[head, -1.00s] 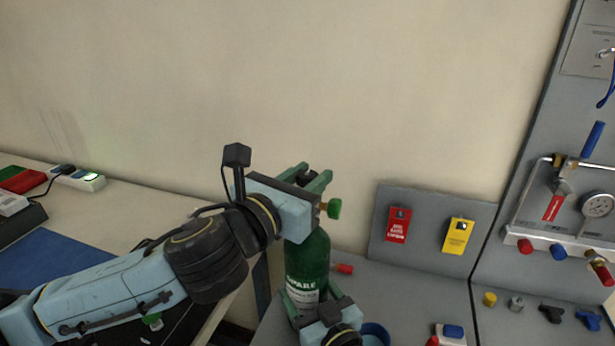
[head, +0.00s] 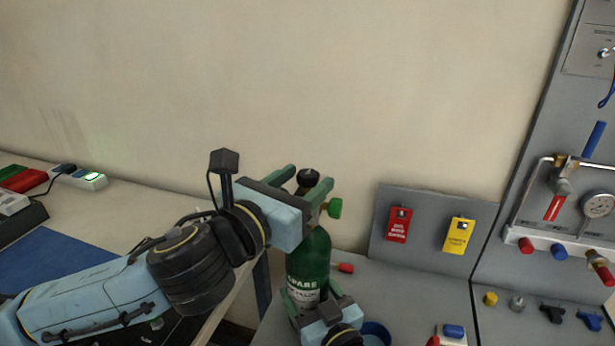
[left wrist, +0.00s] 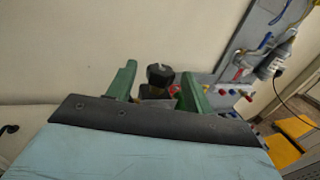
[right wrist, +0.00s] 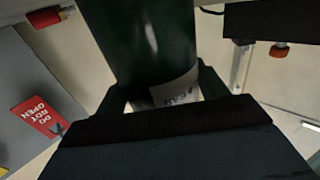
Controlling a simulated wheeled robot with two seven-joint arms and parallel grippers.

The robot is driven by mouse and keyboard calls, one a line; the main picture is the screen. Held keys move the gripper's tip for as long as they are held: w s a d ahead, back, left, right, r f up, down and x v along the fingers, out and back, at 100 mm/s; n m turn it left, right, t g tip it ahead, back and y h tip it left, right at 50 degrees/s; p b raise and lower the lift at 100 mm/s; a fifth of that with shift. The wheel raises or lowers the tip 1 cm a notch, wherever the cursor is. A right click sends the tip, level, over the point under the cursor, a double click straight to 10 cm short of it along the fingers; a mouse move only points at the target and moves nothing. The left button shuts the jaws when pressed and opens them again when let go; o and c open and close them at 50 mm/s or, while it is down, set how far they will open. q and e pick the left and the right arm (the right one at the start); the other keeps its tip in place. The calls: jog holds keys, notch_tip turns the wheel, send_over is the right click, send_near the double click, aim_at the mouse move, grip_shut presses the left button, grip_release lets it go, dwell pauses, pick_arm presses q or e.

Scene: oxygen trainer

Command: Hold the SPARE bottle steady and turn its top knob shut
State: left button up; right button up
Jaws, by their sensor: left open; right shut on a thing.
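The green SPARE bottle (head: 308,262) stands upright on the grey bench in the head view. My right gripper (head: 318,302) is shut on its lower body, around the white label; the right wrist view shows the bottle (right wrist: 150,50) between the fingers. The black top knob (head: 308,176) shows above my left gripper (head: 305,187), whose green fingers are open on either side of it. In the left wrist view the knob (left wrist: 160,74) is between the open fingers, with visible gaps. A green side knob (head: 334,208) sticks out right of the bottle's neck, which the left gripper partly hides.
A red tag (head: 398,225) and a yellow tag (head: 459,235) hang on a grey panel behind. A blue round container (head: 375,333) stands close right of the right gripper. A red-ended piece (head: 346,268) lies near the bottle. A gauge panel stands at right.

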aim_at(301, 183)
pick_arm(q)
jog(key=v, duration=0.5)
jog(key=shift+s+a, duration=0.2)
jog(key=shift+s, duration=0.05)
pick_arm(e)
jog(key=o, duration=2.1)
